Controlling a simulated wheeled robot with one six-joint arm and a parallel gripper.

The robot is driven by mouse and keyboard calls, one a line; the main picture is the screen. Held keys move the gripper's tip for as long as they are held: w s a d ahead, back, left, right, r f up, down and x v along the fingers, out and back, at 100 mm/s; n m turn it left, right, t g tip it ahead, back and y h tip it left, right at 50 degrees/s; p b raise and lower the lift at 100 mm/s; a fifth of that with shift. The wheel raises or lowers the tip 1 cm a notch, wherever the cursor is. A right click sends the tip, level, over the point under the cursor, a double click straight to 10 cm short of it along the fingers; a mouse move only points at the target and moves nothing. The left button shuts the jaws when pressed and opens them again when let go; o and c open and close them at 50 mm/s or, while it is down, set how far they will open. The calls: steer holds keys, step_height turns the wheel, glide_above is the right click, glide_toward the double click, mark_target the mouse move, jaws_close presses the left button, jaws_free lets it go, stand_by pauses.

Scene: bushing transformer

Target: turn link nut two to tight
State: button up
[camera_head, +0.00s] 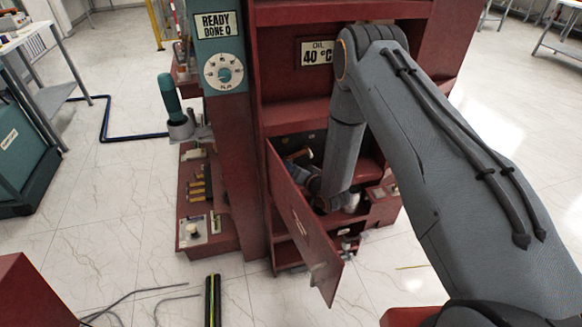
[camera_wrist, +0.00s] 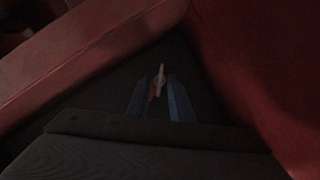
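In the wrist view, my gripper (camera_wrist: 160,82) shows as two bluish fingers standing apart. A small pale, orange-edged piece (camera_wrist: 161,72) shows in the gap between them; the view is too dark to tell whether it is a link nut, and I see no finger clearly touching it. In the head view, my arm reaches down into the lower compartment of the red transformer cabinet (camera_head: 232,150), and the fingers are hidden there. No link nut can be made out clearly in either view.
A red door (camera_head: 300,222) stands open in front of the compartment, close to my arm. Red surfaces flank the fingers in the wrist view. A "READY DONE 0" panel (camera_head: 214,25) and an "OIL 40 °C" sign (camera_head: 316,52) are above. Cables (camera_head: 140,292) lie on the floor.

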jaws_close()
steer(key=m+b, duration=0.1)
steer(key=b, duration=0.1)
steer(key=m+y+b, duration=0.1)
steer(key=m+b, duration=0.1)
steer(key=shift+w+d+f+y, duration=0.1)
steer(key=shift+d+f+y, duration=0.1)
steer(key=shift+f+y, duration=0.1)
steer(key=m+y+b, duration=0.1)
steer(key=m+b, duration=0.2)
steer(key=shift+f+t, duration=0.1)
steer(key=shift+t, duration=0.3)
steer(key=shift+m+t+y+b, duration=0.4)
steer(key=shift+m+b, duration=0.45)
steer(key=shift+m, duration=0.15)
